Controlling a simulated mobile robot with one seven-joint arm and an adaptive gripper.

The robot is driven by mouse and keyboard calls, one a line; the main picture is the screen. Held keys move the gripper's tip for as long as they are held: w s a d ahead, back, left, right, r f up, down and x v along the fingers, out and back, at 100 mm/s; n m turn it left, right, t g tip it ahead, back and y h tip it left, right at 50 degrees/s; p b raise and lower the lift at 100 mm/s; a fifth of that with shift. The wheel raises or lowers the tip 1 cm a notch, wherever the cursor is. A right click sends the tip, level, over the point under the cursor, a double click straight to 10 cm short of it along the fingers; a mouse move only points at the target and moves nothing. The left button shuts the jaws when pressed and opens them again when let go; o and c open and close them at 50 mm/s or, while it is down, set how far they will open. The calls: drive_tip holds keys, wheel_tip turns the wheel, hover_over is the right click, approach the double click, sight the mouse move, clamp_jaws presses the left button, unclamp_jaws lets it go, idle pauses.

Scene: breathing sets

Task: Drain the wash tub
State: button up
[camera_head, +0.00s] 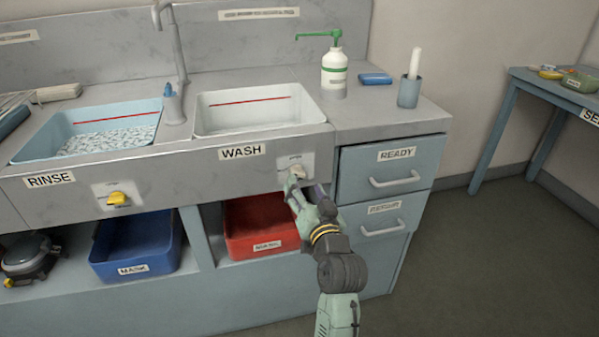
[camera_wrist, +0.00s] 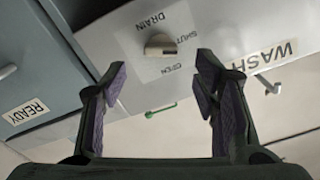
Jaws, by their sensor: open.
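The white wash tub (camera_head: 250,117) is set in the counter above the WASH label (camera_head: 242,152); a red line runs along its inner back wall. I cannot tell whether it holds water. Its pale drain knob (camera_head: 298,172) is on a white plate on the counter front, right of that label. In the head view, my gripper (camera_head: 303,186) partly overlaps the knob area.
The rinse tub (camera_head: 38,146) and its yellow drain knob (camera_head: 118,198) are at left. Below stand a red bin (camera_head: 262,222) and a blue bin (camera_head: 135,245). Drawers with handles (camera_head: 395,179) are close right of my gripper. A green-topped pump bottle (camera_head: 334,72) stands on the counter.

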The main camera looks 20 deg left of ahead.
sight(299, 174)
drive_tip(key=p+x, duration=0.1)
drive_tip(key=x, duration=0.4)
drive_tip(key=shift+w+a, duration=0.25)
drive_tip(key=shift+w, duration=0.05)
drive_tip(key=shift+c, duration=0.4)
